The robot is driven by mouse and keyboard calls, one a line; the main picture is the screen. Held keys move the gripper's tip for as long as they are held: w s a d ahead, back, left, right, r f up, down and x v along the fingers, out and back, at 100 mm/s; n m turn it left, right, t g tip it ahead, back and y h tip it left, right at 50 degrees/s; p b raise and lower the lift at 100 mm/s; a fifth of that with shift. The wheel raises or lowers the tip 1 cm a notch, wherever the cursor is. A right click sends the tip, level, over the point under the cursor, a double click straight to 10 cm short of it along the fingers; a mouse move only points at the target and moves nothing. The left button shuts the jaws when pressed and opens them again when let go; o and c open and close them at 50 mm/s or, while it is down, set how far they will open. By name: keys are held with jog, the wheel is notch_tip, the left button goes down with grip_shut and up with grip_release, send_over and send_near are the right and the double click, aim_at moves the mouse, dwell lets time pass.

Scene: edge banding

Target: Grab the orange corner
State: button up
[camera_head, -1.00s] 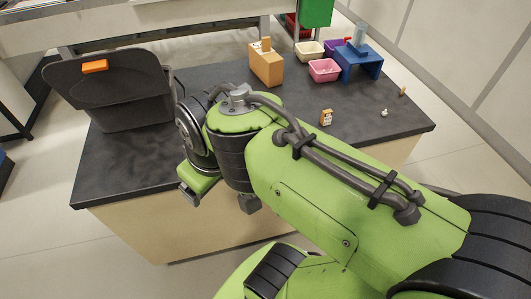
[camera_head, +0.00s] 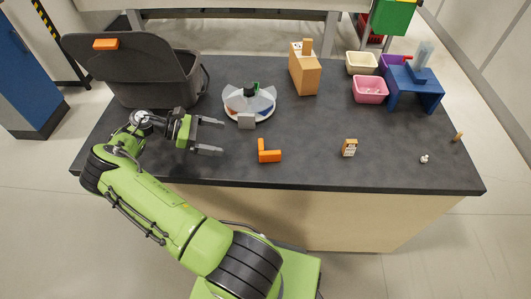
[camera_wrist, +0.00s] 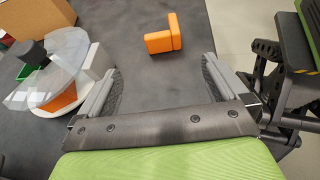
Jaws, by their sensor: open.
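The orange corner (camera_head: 268,152) is an L-shaped piece lying on the dark tabletop near the front edge, in the middle of the head view. My gripper (camera_head: 221,137) is open and empty, to the left of the corner and apart from it, with its fingers pointing right toward it. In the wrist view the orange corner (camera_wrist: 163,38) lies beyond the fingertips, roughly between the lines of the two fingers. My gripper (camera_wrist: 158,64) shows there with its fingers spread and nothing between them.
A round white carousel (camera_head: 249,103) with clear flaps stands behind my gripper. A dark bin (camera_head: 158,83) with an orange-handled lid is at back left. A wooden block (camera_head: 304,74), a pink basket (camera_head: 370,90), a blue stand (camera_head: 415,93) and a small box (camera_head: 350,148) stand to the right.

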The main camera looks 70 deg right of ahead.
aim_at(262, 146)
jog(key=b+x, duration=0.4)
jog(key=x, duration=1.1)
jog(key=shift+s+f, duration=0.15)
jog(key=shift+f, duration=0.05)
jog(key=shift+a, duration=0.1)
jog(key=c, duration=1)
